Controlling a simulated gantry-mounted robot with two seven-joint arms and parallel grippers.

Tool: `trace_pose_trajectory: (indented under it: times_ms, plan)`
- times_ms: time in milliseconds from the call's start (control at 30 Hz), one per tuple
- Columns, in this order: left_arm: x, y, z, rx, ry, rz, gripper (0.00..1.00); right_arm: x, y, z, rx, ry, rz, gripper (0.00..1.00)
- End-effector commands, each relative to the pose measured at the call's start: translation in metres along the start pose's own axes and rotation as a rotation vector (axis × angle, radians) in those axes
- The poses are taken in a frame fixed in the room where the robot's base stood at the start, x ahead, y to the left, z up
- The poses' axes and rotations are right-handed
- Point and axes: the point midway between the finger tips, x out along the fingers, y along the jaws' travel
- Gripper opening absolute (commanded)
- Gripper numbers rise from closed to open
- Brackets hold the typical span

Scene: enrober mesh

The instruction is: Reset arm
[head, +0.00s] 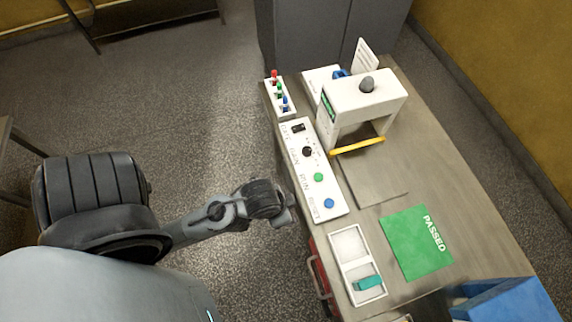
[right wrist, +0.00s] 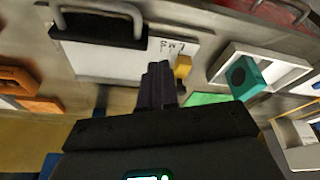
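My left arm reaches in from the left in the head view. My left gripper (head: 286,205) is beside the table's near edge, just left of the white control panel (head: 333,207), with the floor below it. Its fingers are too small and dark to tell open or shut. My right gripper (right wrist: 158,85) shows in the right wrist view with its dark fingers close together and nothing seen between them. It is over the table, by a white clipboard (right wrist: 110,62) and a small yellow piece (right wrist: 183,66). The right gripper is not visible in the head view.
A white gate machine (head: 365,92) with a yellow bar (head: 357,146) stands at the back. A green PASSED mat (head: 413,250) lies right of a white tray (head: 349,245) holding a teal block (head: 368,283). A blue bin (head: 510,302) is at the lower right. A red case (head: 319,275) is at the near edge.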

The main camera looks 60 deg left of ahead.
Motion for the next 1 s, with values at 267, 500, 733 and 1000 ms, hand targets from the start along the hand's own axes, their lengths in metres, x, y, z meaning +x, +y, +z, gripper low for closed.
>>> trace_pose_trajectory:
  times_ms: [267,500,733,1000]
  plan:
    - [-0.002,-0.001,-0.001,-0.003,0.0,-0.001,0.5,-0.003,0.001,-0.001,-0.003,0.0,0.002,0.0]
    - [-0.034,-0.002,-0.011,-0.004,0.0,-0.001,0.5,-0.034,0.001,-0.011,0.0,-0.001,0.0,0.0]
    - [-0.095,-0.004,-0.031,-0.004,0.0,-0.001,0.5,-0.096,0.002,-0.031,0.005,0.0,-0.004,0.0]
    - [-0.169,-0.007,-0.054,-0.005,0.003,-0.001,0.5,-0.17,0.005,-0.055,0.007,0.004,-0.006,0.0]
